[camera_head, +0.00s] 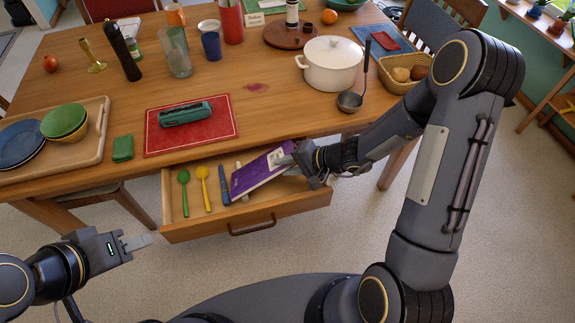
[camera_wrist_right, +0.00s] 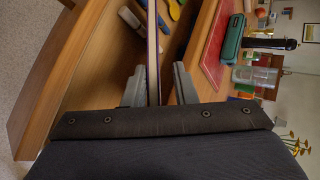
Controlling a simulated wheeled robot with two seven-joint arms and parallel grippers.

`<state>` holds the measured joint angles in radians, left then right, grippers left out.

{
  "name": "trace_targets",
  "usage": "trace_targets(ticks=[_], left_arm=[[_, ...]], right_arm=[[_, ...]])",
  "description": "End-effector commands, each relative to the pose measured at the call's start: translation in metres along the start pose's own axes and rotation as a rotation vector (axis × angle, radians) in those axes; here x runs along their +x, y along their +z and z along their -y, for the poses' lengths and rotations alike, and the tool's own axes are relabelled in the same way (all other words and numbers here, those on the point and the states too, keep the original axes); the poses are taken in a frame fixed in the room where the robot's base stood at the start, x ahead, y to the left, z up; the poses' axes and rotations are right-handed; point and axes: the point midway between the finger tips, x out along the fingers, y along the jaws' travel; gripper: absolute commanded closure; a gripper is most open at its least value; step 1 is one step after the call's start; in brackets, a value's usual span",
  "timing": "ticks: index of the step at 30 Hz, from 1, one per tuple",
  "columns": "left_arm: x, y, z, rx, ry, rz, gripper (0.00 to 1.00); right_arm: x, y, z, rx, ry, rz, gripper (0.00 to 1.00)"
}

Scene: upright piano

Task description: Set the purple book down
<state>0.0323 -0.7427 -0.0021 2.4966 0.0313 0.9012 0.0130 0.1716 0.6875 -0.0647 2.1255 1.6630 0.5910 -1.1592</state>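The purple book (camera_head: 258,172) is tilted in the open drawer (camera_head: 250,211), its lower left end down in the drawer and its upper right end near the table edge. My right gripper (camera_head: 291,157) is at the book's right end. In the right wrist view the book (camera_wrist_right: 153,35) shows edge-on between the fingers of my right gripper (camera_wrist_right: 159,80). It lies close to the left finger, with a gap to the right finger, so the gripper looks open around it.
The drawer also holds a green spoon (camera_head: 184,190), a yellow spoon (camera_head: 203,188) and a blue item (camera_head: 224,184). On the table (camera_head: 268,110) above are a red mat (camera_head: 215,130) with a green case (camera_head: 187,113) and a white pot (camera_head: 331,66).

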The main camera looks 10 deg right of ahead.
Motion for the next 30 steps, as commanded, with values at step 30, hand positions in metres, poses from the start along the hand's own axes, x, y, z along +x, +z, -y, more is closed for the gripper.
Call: trace_targets(ticks=[30], left_arm=[[-0.022, -0.011, -0.010, 0.000, 0.000, 0.000, 0.64]], right_arm=[[-0.108, 0.000, 0.009, -0.001, -0.002, -0.006, 0.68]])
